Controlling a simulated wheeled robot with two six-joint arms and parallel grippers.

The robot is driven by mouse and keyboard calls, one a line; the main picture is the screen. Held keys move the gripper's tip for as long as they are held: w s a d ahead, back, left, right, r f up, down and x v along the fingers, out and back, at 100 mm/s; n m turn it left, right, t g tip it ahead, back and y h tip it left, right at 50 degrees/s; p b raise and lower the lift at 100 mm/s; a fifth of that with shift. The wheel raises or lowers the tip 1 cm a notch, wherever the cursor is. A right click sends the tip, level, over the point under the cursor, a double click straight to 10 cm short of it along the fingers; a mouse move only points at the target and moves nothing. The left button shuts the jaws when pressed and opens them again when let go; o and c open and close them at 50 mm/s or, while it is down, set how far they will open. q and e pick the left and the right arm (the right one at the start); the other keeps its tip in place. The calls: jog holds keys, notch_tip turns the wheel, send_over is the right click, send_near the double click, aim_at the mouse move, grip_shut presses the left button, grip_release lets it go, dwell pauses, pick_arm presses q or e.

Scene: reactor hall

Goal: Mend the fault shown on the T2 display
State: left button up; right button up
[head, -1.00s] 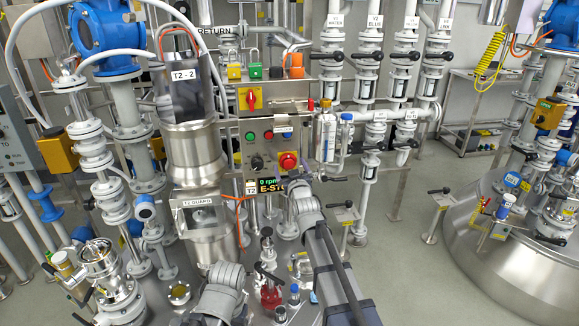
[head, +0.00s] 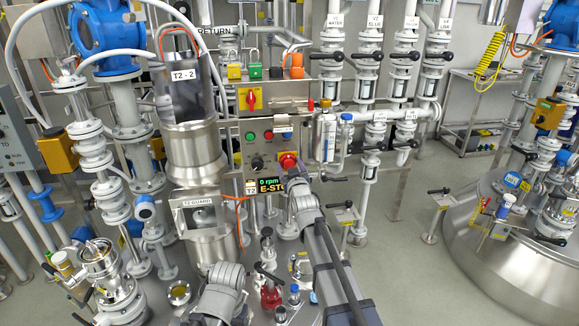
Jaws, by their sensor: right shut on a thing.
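The T2 display (head: 268,185) shows "0 rpm" in green above yellow letters that read "E-ST", with the end cut off by my right arm. The T2 label (head: 251,188) is at its left. The red emergency-stop button (head: 287,159) is on the steel control panel (head: 265,125) above the display. My right gripper (head: 292,165) is at this button and shut on it; the fingers are small and partly hidden by my wrist. A grey joint of my left arm shows at the bottom, but its gripper cannot be made out.
A black knob (head: 257,162) and green, red and blue buttons are close beside the emergency stop. A red and yellow switch (head: 250,98) and coloured padlocks (head: 254,71) are above. The T2 guard (head: 208,215) stands left; valves and pipes (head: 370,110) stand right.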

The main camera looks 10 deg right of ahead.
jog(key=shift+c, duration=0.9)
jog(key=shift+m, duration=0.3)
jog(key=m, duration=0.3)
jog(key=shift+m, duration=0.4)
jog(key=m, duration=0.4)
jog(key=shift+d, duration=0.1)
jog(key=shift+m, duration=0.3)
jog(key=o, duration=1.4)
jog(key=shift+c, duration=0.2)
